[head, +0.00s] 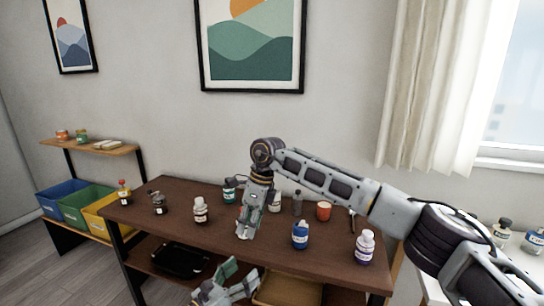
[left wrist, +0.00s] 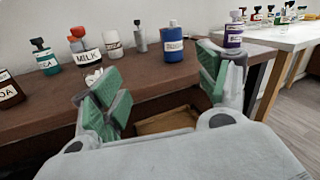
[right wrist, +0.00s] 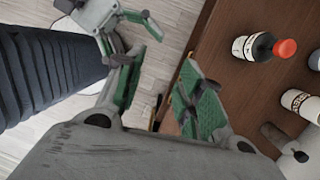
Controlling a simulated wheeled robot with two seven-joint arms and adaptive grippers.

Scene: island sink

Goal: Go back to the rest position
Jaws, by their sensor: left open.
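My left gripper (head: 228,284) is low at the front edge of the brown table (head: 155,200). In the left wrist view its green-padded fingers (left wrist: 160,90) are wide apart with nothing between them. My right arm reaches in from the right over the table, and its gripper (head: 245,225) points down among the bottles. In the right wrist view its fingers (right wrist: 162,90) are apart and empty, with floor and table edge beyond. A bottle with a red cap (right wrist: 266,47) lies clear to the right of them.
A black tray (head: 180,260) is on the lower shelf. Colored bins (head: 85,208) stand left; a white table (head: 520,260) stands right.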

